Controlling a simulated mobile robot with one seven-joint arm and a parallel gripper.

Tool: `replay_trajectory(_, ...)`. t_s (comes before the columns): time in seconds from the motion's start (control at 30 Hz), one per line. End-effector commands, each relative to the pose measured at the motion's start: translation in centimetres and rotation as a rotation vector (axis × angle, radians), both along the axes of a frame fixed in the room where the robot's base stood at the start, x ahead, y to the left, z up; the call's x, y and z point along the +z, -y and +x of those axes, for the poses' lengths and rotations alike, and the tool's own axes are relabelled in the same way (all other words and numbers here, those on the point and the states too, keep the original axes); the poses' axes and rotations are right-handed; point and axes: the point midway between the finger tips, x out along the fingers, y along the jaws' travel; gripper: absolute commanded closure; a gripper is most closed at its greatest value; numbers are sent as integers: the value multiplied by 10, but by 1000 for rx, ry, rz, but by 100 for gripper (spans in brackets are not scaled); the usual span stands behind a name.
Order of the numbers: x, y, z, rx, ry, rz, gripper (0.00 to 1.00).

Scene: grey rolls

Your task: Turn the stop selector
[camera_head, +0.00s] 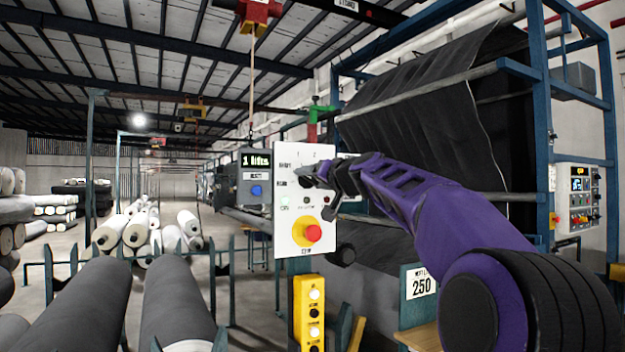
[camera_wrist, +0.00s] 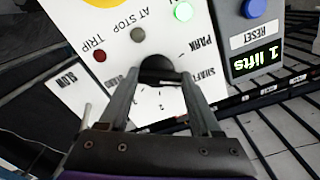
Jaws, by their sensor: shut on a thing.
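The stop selector is a dark knob on a white control panel (camera_head: 290,240). In the wrist view the knob (camera_wrist: 158,67) shows between my fingertips, with the panel (camera_wrist: 75,50) turned upside down. Labels around it include "PARK" and "SHAFT", and a numeral 2. My gripper (camera_head: 318,174) reaches the upper part of the panel from the right, and its fingers also show in the wrist view (camera_wrist: 158,82). It is shut on the knob. My fingers hide most of the knob in the head view, so its pointer direction cannot be told.
A red stop button (camera_head: 313,233) on yellow is lower on the panel. A grey box (camera_head: 255,185) with a blue button and a display reading "1 lifts" stands left. A green lamp (camera_wrist: 183,11) is lit. A yellow pendant (camera_head: 309,300) hangs below; grey rolls (camera_head: 90,305) lie lower left.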

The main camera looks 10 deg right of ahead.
Motion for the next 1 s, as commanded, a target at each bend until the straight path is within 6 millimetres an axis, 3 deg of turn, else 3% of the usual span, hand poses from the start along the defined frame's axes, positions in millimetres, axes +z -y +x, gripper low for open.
replay_trajectory(0.43, 2, 0, 0, -2, 6, -7, 91)
replay_trajectory(0.47, 2, 0, 0, -2, 6, -7, 30)
replay_trajectory(0.6, 1, 0, 0, -2, 5, -7, 5)
replay_trajectory(1.0, 0, 0, 0, -1, 3, -6, 5)
